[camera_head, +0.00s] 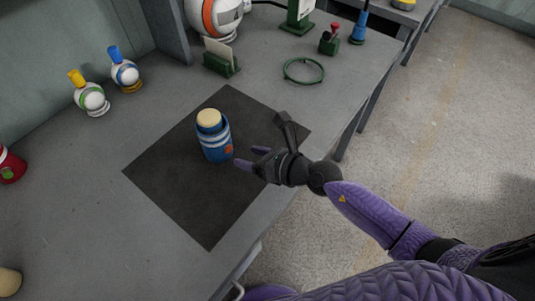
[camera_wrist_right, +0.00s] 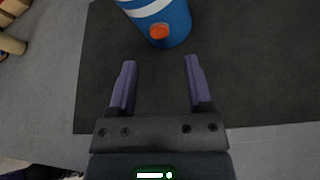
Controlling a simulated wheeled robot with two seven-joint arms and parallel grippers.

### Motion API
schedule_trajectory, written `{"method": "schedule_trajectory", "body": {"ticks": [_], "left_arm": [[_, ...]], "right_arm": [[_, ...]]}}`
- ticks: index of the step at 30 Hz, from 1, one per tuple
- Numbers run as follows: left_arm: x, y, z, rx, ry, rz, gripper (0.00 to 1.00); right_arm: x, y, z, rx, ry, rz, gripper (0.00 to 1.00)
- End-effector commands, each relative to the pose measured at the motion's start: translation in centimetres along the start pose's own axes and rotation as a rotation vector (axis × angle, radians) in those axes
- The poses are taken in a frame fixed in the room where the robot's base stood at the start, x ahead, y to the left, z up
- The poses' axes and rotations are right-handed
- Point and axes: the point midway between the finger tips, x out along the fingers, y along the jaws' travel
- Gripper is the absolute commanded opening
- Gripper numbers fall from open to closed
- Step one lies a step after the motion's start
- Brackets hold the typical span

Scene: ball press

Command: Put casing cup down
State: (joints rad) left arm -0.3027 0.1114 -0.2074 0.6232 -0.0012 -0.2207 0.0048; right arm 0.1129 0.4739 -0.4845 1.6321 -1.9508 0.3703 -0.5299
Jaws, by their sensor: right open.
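The casing cup (camera_head: 216,145) is blue with white bands and an orange-red spot. It stands upright on the dark mat (camera_head: 213,217), with a cream-coloured round top (camera_head: 209,119) showing at its mouth. My right gripper (camera_head: 248,158) is just right of the cup, open and apart from it. In the right wrist view the open fingers (camera_wrist_right: 158,78) point at the cup (camera_wrist_right: 163,20), with bare mat between them and nothing held. The cup's upper part is cut off in that view. My left gripper is in neither view.
Two small white figures, one with a yellow top (camera_head: 90,95) and one with a blue top (camera_head: 124,71), stand at the back left. A red object (camera_head: 9,166) is at the left edge. A green ring (camera_head: 304,71) lies at the right. The mat around the cup is clear.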

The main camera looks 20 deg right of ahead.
Motion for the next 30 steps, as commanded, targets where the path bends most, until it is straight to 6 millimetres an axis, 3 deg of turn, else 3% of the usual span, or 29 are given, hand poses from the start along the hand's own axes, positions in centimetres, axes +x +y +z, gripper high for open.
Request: {"method": "schedule_trajectory", "body": {"ticks": [3,9,30], "left_arm": [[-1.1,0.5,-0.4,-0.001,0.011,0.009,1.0],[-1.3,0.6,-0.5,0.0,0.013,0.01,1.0],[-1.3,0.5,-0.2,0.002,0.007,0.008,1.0]], "right_arm": [[-3.5,0.1,0.2,-0.004,0.004,0.0,0.65],[-6.7,0.0,0.0,-0.002,0.001,0.0,0.65],[-7.1,0.0,0.0,-0.001,0.001,0.001,0.65]]}}
